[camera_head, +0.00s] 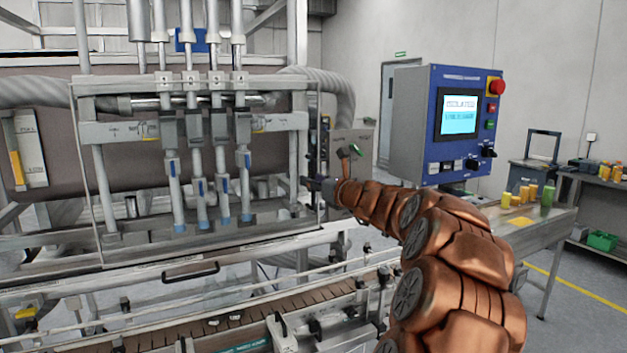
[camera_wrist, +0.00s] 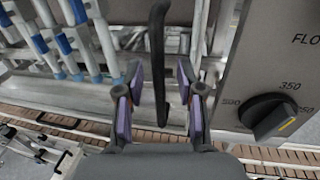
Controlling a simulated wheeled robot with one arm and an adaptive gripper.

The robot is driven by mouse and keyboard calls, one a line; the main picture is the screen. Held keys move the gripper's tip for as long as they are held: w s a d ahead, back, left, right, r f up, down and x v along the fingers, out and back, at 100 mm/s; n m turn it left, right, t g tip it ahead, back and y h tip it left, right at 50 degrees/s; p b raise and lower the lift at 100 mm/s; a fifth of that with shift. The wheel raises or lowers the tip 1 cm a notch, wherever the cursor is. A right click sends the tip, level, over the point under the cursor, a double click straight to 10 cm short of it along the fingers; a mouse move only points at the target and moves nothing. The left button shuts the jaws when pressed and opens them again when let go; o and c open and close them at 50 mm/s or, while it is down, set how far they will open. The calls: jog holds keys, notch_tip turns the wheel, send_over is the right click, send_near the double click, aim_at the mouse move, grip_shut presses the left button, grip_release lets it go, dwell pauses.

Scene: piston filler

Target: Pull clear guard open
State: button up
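The clear guard (camera_head: 272,238) is a see-through panel with a thin frame in front of the filler nozzles. A black bar handle (camera_head: 190,272) shows at its lower edge in the head view. My gripper (camera_head: 318,187) is at the guard's right side. In the wrist view my gripper (camera_wrist: 160,98) is open, with purple-padded fingers apart. A dark upright bar handle (camera_wrist: 157,60) stands between and beyond the fingers, with a gap on both sides. I cannot tell whether this bar is fixed to the guard.
A grey box with a black flow dial (camera_wrist: 268,115) is close on the right in the wrist view. A conveyor (camera_head: 150,335) runs below the guard. The blue control panel (camera_head: 462,120) and a side table (camera_head: 515,232) with bottles stand right of my arm.

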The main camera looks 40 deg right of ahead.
jog(key=shift+w, duration=0.15)
grip_shut()
dwell(0.7)
